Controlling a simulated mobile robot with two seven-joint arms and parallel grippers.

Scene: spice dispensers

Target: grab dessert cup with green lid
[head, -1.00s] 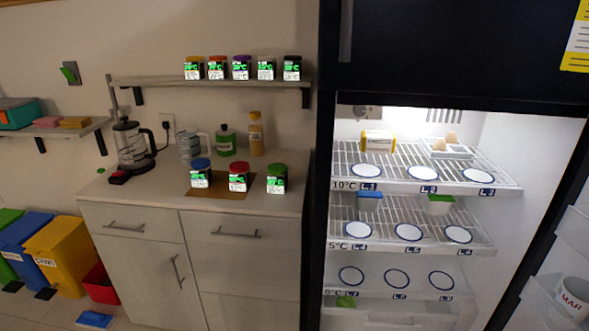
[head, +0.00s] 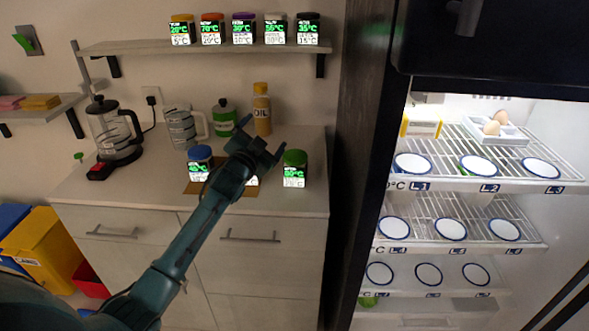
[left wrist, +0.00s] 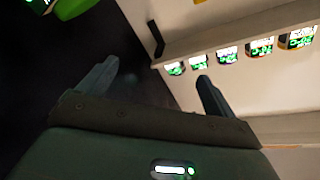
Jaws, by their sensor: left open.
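The cup with the green lid (head: 294,168) stands upright on the counter, right of the blue-lidded cup (head: 199,163). A red-lidded cup between them is now mostly hidden behind my left arm. My left gripper (head: 264,137) is open and empty, up and left of the green lid and apart from it. In the left wrist view a green lid (left wrist: 76,6) is cut off at the top left corner, outside the open fingers (left wrist: 157,71). My right gripper is not in view.
A shelf (head: 200,47) with several labelled jars runs above the counter. An oil bottle (head: 261,112), a green bottle (head: 223,120), a glass jug (head: 181,130) and a coffee press (head: 111,130) stand behind. The open fridge (head: 360,170) borders the counter's right side.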

